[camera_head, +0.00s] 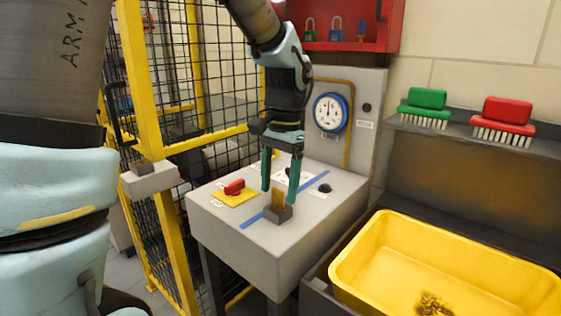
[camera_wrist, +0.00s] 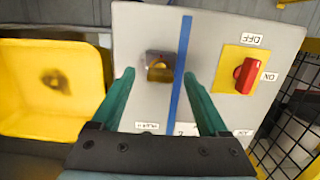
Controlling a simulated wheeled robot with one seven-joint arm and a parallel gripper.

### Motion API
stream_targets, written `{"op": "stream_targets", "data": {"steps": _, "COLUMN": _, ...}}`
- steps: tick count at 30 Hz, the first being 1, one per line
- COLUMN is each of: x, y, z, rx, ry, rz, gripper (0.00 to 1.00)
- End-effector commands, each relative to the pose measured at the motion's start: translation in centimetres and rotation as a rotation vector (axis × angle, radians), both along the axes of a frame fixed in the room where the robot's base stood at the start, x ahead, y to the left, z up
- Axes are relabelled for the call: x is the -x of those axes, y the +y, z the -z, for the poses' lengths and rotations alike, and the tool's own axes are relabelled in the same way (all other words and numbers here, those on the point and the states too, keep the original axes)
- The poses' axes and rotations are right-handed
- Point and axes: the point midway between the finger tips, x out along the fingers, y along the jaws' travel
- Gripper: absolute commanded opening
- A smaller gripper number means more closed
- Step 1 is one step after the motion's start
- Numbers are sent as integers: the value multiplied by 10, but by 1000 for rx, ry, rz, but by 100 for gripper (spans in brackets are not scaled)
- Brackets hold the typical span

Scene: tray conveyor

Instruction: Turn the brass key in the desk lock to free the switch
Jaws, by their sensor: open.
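The brass key (camera_head: 278,197) stands in a small grey lock block (camera_head: 281,214) on the desk top. In the wrist view the key (camera_wrist: 160,71) shows in its dark grey block, between and slightly beyond my fingertips. My gripper (camera_head: 279,196) points down over the lock with its teal fingers apart, one on each side of the key. It also shows open in the wrist view (camera_wrist: 158,73). I cannot tell whether a finger touches the key. The red switch (camera_head: 234,187) sits on a yellow plate (camera_wrist: 232,58) marked ON and OFF, across a blue stripe from the lock.
The grey desk (camera_head: 240,246) has a black knob (camera_head: 324,188) near its back right. A yellow tub (camera_head: 380,225) stands at the right. A yellow-framed mesh fence (camera_head: 151,100) is at the left. Green and red brushes (camera_head: 427,98) rest on a shelf.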

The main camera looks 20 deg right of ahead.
Motion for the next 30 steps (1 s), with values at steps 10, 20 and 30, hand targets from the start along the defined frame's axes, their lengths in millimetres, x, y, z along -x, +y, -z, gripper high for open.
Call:
{"op": "stream_targets", "data": {"steps": 10, "x": 1, "y": 2, "z": 19, "rx": 0, "ry": -1, "rz": 1, "gripper": 78}}
{"op": "stream_targets", "data": {"steps": 20, "x": 1, "y": 2, "z": 19, "rx": 0, "ry": -1, "rz": 0, "gripper": 61}}
{"op": "stream_targets", "data": {"steps": 30, "x": 1, "y": 2, "z": 19, "rx": 1, "ry": 0, "rz": 0, "gripper": 22}}
